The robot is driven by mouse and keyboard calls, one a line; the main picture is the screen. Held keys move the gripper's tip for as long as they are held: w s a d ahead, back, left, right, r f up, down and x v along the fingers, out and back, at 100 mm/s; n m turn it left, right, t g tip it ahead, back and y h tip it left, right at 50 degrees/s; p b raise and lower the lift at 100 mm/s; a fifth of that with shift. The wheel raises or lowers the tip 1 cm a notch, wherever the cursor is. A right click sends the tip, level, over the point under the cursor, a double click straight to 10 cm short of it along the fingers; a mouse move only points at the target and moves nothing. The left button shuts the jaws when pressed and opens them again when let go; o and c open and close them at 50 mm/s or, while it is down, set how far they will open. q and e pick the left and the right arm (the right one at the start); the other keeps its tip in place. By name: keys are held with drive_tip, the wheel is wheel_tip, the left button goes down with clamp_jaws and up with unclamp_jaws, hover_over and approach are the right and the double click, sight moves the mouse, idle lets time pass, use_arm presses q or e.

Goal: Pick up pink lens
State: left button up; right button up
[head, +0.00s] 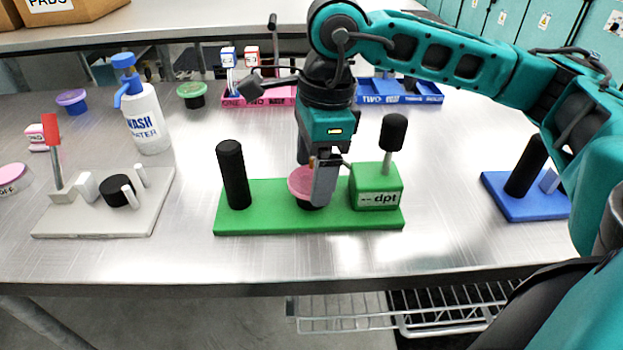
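A pink round piece, which looks like the pink lens (299,182), sits on a dark round seat in the middle of the green module (270,219). My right gripper (316,182) points down at it from above, with a grey finger in front of the piece's right side. The finger covers part of the piece, and the other finger is mostly hidden. I cannot tell whether the fingers touch or grip it. My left gripper is not in view.
The green module carries a black post (233,175) on the left and a block marked dpt (376,187) with a black knob on the right. A white module (100,222), a wash bottle (146,115) and a pink-lidded jar (12,180) stand left. A blue module (540,207) stands right.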

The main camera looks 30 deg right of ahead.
drive_tip(key=c, duration=0.7)
drive_tip(key=shift+r, duration=0.1)
